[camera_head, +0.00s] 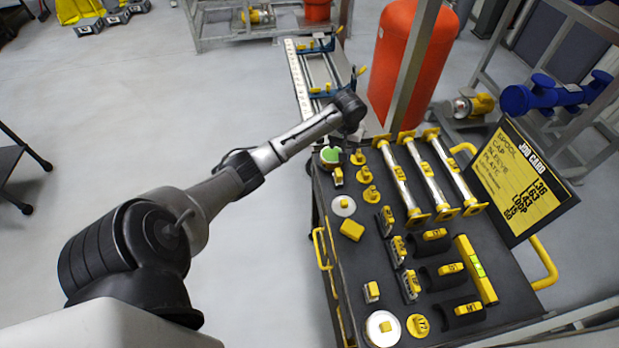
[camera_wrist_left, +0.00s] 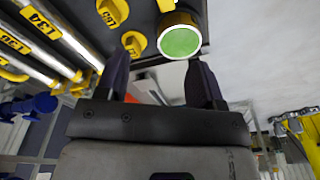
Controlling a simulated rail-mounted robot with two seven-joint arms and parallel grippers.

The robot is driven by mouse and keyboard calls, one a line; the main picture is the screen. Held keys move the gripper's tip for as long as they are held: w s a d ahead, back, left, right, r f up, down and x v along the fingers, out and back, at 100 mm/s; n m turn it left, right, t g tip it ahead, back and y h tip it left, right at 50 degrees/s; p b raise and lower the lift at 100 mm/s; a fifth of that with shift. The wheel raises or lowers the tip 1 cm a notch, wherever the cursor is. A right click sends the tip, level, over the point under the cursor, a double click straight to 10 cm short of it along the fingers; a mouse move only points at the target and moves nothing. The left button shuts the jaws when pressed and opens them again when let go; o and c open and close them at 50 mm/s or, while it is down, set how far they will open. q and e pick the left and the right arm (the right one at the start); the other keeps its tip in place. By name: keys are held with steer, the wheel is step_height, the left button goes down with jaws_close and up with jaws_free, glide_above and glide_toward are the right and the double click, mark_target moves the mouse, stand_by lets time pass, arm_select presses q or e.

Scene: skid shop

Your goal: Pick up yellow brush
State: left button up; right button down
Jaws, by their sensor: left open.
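I cannot make out a clear brush shape. A yellow block (camera_head: 352,229) lies on the dark cart top, left side. A round green-topped piece (camera_head: 330,155) sits at the cart's far left corner; in the left wrist view it is a yellow-walled cylinder with a green face (camera_wrist_left: 180,41), just beyond the fingertips. My left gripper (camera_wrist_left: 160,68) is open with nothing between its two dark fingers. In the head view my left arm reaches over the cart's far left corner, and its fingers are hidden behind the wrist. My right gripper is in neither view.
The cart (camera_head: 390,310) holds silver tubes (camera_head: 428,173) with yellow ends, yellow tagged caps (camera_head: 363,174), dark half-sleeves (camera_head: 430,244) and a yellow level (camera_head: 476,270). A job card board (camera_head: 517,180) stands at right. A red tank (camera_head: 405,50) stands behind.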

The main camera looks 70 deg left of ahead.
mark_target(339, 172)
arm_select(q)
steer(key=f+n, duration=0.2)
steer(key=f, duration=0.1)
steer(key=f+n+b, duration=0.1)
steer(key=f+n, duration=0.1)
steer(key=f, duration=0.1)
steer(key=s+d+f+n+h, duration=0.1)
steer(key=f, duration=0.2)
steer(key=shift+f+n+g+b, duration=0.2)
steer(key=shift+n+g+b, duration=0.15)
steer(key=shift+n+g, duration=0.05)
step_height(339, 172, down, 5)
steer(key=shift+s+r+b, duration=0.1)
steer(key=shift+r+b, duration=0.1)
steer(key=shift+b, duration=0.45)
steer(key=shift+f, duration=0.25)
steer(key=c, duration=1)
